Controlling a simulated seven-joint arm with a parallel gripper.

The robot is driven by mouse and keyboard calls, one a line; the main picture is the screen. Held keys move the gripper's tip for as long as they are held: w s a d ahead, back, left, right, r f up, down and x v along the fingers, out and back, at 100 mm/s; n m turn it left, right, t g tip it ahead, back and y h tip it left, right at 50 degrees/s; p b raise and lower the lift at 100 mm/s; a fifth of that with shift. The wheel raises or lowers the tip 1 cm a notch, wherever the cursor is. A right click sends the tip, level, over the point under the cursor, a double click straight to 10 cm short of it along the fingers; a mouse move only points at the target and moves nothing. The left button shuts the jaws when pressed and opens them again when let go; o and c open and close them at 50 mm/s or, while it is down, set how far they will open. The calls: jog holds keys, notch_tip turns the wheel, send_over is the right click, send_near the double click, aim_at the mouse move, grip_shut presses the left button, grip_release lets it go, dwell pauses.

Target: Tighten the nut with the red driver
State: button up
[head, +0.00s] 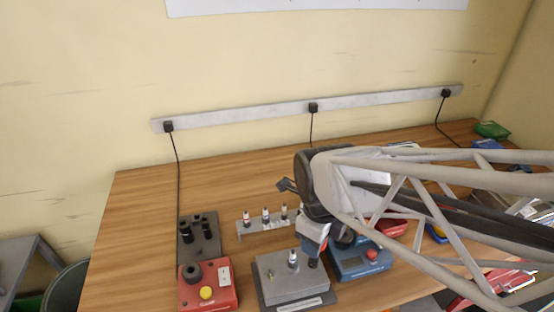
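My gripper (313,235) hangs from the arm end above the grey block fixture (290,288). Its fingers are small and partly hidden, so I cannot tell if it is open or shut. A small red part shows at its right side; I cannot tell whether this is the red driver. The fixture's top carries a small brass-coloured post (270,273) and a pale upright fitting (293,258) with a dark part beside it. I cannot make out which piece is the nut.
Behind the fixture stands a light rack (242,231) with several small upright pieces. A red box (220,303) with a yellow button and a black holder (187,258) are at left. A blue box (348,271) with a red knob is close at right. Free wood lies at the back left.

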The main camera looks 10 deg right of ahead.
jog(key=shift+m, duration=0.3)
jog(key=o, duration=1.3)
jog(key=shift+c, duration=0.2)
jog(key=n, duration=0.6)
jog(key=shift+n, duration=0.4)
jog(key=shift+n, duration=0.3)
jog(key=n, duration=0.6)
